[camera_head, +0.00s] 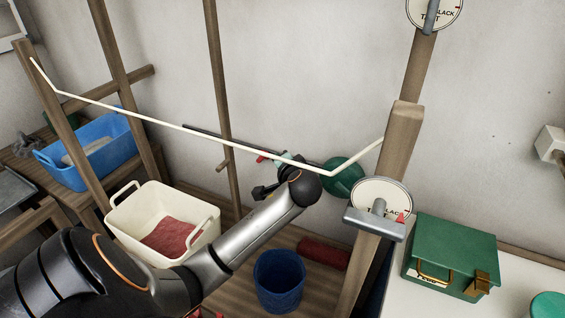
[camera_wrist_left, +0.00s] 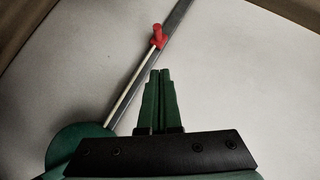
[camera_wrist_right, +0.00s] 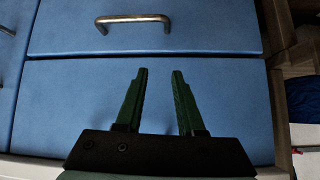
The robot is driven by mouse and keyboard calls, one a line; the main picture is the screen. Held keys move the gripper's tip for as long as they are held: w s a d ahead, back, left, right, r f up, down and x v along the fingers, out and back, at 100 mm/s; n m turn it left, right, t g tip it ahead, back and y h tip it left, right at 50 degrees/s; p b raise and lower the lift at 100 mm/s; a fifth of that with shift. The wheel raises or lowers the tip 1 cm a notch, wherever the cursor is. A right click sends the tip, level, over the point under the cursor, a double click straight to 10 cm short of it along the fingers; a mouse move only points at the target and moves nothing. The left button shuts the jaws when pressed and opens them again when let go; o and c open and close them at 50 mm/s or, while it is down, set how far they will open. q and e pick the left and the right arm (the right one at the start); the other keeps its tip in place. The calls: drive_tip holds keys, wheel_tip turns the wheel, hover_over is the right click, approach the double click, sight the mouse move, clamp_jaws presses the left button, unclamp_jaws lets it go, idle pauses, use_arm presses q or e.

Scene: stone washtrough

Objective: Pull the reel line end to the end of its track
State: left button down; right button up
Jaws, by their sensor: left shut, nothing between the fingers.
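The red reel line end (camera_wrist_left: 158,38) sits on a dark straight track (camera_wrist_left: 177,18) in the left wrist view. A pale line runs from it to the green reel (camera_wrist_left: 78,148). The head view also shows the red end (camera_head: 262,158), the track (camera_head: 205,134) and the reel (camera_head: 343,177), partly behind my left arm. My left gripper (camera_wrist_left: 160,72) is shut and empty, its tips just below and apart from the red end. In the head view it is mostly hidden by its wrist. My right gripper (camera_wrist_right: 160,72) is open and empty before a blue drawer front (camera_wrist_right: 75,95).
A white line (camera_head: 230,140) hangs between wooden posts across my left arm. A cream basket (camera_head: 125,212) with red cloth, a blue tub (camera_head: 108,135) and a blue bucket (camera_head: 279,285) stand around. A green box (camera_head: 450,250) is on the right counter.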

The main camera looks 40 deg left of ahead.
sight(262, 157)
use_arm(q)
drive_tip(key=a+f, duration=0.3)
drive_tip(key=a, duration=0.3)
drive_tip(key=shift+w+f, duration=0.3)
drive_tip(key=shift+d, duration=0.1)
drive_tip(key=a, duration=0.1)
drive_tip(key=s+a, duration=0.1)
drive_tip(key=a, duration=0.1)
drive_tip(key=a+p, duration=0.1)
drive_tip(key=shift+s+a, duration=0.25)
drive_tip(key=shift+a, duration=0.05)
